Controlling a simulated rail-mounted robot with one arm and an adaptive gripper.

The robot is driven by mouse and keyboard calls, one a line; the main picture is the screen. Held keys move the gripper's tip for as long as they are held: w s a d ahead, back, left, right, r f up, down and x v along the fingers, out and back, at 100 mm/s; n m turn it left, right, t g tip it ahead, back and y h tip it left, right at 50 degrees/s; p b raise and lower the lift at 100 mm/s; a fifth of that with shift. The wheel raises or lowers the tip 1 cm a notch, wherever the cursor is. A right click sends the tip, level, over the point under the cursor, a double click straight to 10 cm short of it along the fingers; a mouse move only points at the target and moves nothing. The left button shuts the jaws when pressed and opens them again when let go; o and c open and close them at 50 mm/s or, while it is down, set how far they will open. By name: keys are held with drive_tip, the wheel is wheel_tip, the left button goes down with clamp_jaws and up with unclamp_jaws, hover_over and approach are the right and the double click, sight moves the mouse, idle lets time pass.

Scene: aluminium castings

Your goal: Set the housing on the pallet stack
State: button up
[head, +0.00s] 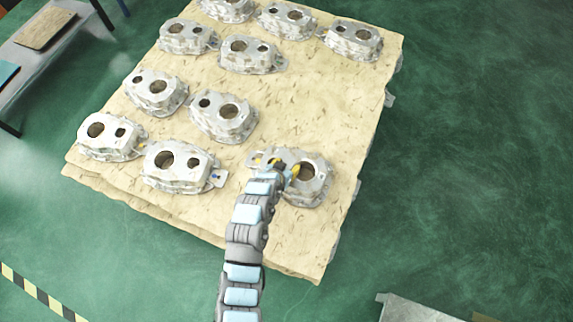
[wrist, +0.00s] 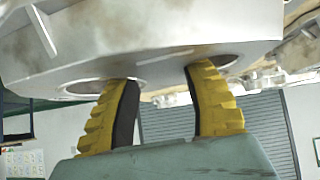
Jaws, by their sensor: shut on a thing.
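The housing (head: 319,180) is a silvery aluminium casting with round bores, at the front right part of the pallet stack (head: 320,110) in the head view. My gripper (head: 276,166) is on its upper face, its yellow fingers partly hidden by my arm. In the wrist view the housing (wrist: 150,28) fills the top. My gripper (wrist: 165,78) has one finger at each of two bores and is shut on the wall between them. The fingertips are hidden in the bores. Whether the housing's underside touches the pallet stack cannot be told.
Several similar castings stand on the stack to the left and at the back, the nearest being a casting (head: 178,170) just left of the held housing. Bare board lies behind and right of it. A table (head: 45,40) stands at upper left. Green floor (head: 470,150) is open at right.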

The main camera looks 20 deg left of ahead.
drive_tip(key=o, duration=1.2)
drive_tip(key=shift+w, duration=0.1)
drive_tip(key=shift+p+v, duration=1.05)
drive_tip(key=shift+v, duration=5)
